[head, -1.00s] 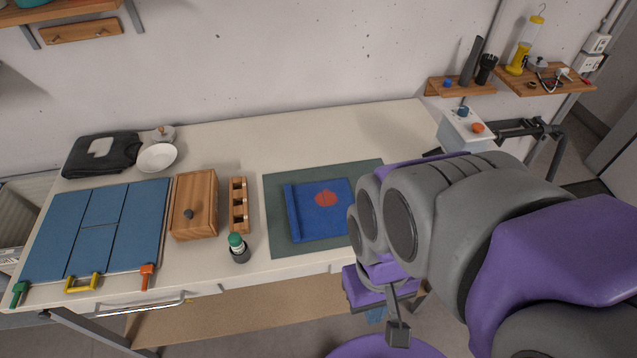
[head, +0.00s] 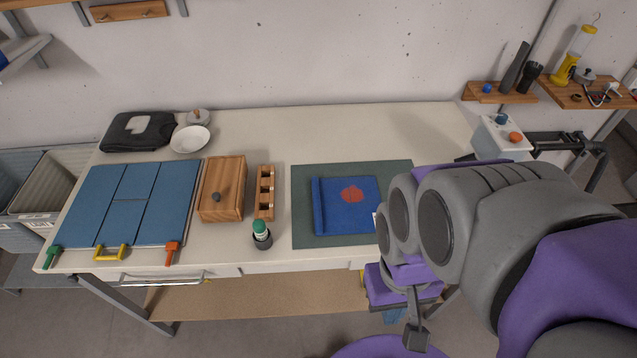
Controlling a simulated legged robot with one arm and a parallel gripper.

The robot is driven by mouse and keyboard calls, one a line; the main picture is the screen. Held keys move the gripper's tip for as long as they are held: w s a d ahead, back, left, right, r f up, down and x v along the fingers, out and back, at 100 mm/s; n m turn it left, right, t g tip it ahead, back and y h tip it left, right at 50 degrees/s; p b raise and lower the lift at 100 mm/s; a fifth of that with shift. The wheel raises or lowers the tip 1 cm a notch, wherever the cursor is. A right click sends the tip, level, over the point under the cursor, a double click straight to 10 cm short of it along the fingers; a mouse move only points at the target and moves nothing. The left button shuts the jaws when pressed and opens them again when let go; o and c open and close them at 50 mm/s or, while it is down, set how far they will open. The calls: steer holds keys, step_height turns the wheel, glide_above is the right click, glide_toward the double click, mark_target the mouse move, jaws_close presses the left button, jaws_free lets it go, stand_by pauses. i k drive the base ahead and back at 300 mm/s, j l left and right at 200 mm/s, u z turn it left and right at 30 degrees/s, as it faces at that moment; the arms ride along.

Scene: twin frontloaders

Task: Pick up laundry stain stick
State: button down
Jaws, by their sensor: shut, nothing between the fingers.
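A small stick with a green cap and a white band, which looks like the laundry stain stick (head: 260,227), stands upright in a dark round holder (head: 263,242) near the table's front edge. The holder hides its lower part. My gripper (head: 416,337) is at the end of my arm, to the right of the stick and in front of the table edge. It is shut and empty, well apart from the stick.
A wooden box (head: 223,190) and a slotted wooden rack (head: 265,193) stand just behind the stick. A blue folding board (head: 125,205) lies left. A green mat (head: 303,215) with a stained blue cloth (head: 345,220) lies right.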

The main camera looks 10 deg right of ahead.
mark_target(259, 226)
steer(key=k+j, duration=0.25)
steer(key=j, duration=0.2)
steer(key=k+j, duration=0.3)
steer(key=j, duration=0.15)
steer(key=k+j+z, duration=0.1)
steer(key=k+j, duration=0.15)
steer(key=j, duration=0.15)
